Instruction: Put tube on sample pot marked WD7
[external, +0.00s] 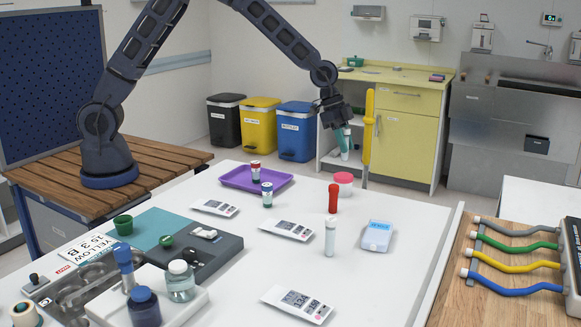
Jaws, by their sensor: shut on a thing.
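My gripper (343,142) is raised over the far side of the white table. Its fingers are shut on a slim tube (345,154) with a pale lower end, held above the table.
A tall yellow tool (368,135) with a thin tip stands close right of my gripper. White display devices (287,230) and a blue-and-white box (378,236) lie on the table. A purple tray (232,184) lies behind. Bottles (181,282) crowd the front left.

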